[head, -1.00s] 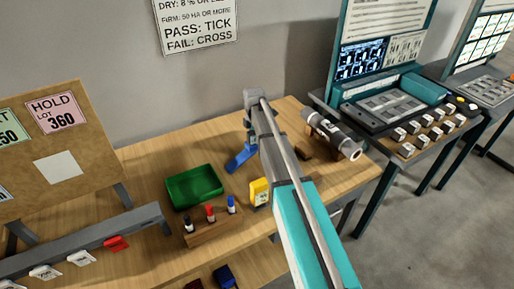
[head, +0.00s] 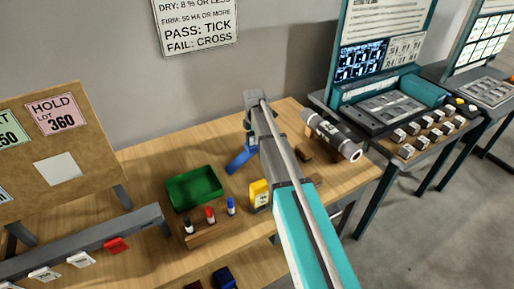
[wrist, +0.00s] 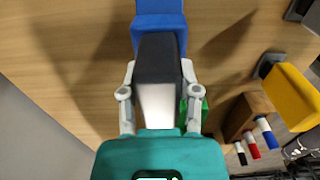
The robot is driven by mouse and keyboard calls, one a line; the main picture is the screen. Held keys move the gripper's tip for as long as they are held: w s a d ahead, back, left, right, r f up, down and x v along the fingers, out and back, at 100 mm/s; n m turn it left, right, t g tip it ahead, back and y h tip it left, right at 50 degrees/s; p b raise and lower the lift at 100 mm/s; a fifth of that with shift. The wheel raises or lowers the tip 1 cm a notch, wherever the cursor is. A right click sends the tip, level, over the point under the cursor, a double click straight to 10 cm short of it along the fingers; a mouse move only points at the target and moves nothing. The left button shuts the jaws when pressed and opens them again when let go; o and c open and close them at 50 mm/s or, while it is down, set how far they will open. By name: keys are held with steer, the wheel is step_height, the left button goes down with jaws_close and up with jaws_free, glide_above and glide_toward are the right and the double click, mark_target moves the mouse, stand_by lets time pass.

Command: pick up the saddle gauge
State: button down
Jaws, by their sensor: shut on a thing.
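The saddle gauge, with a blue end (wrist: 158,12), a dark middle and a pale grey part, lies between my gripper's fingers in the wrist view. My gripper (wrist: 158,76) is shut on its dark part, one finger on each side. In the head view the blue part of the gauge (head: 240,160) shows low over the wooden table, left of my arm. My arm hides the rest of it there. I cannot tell whether it touches the table.
A green tray (head: 194,203), a wooden marker stand (head: 211,234) and a yellow device (head: 259,194) stand nearby at the front. A grey cylinder (head: 334,135) lies on a cradle to the right. A notice board (head: 95,150) stands at left. Bare table lies behind the tray.

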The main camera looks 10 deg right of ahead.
steer(key=shift+r, duration=0.15)
step_height(320, 180, up, 3)
steer(key=p, duration=0.3)
steer(key=s+a+r+p, duration=0.2)
steer(key=s+r+p, duration=0.7)
steer(key=s, duration=0.4)
steer(key=shift+s+r+p, duration=0.35)
steer(key=shift+s+p, duration=0.05)
steer(key=shift+p, duration=0.1)
stand_by(0.4)
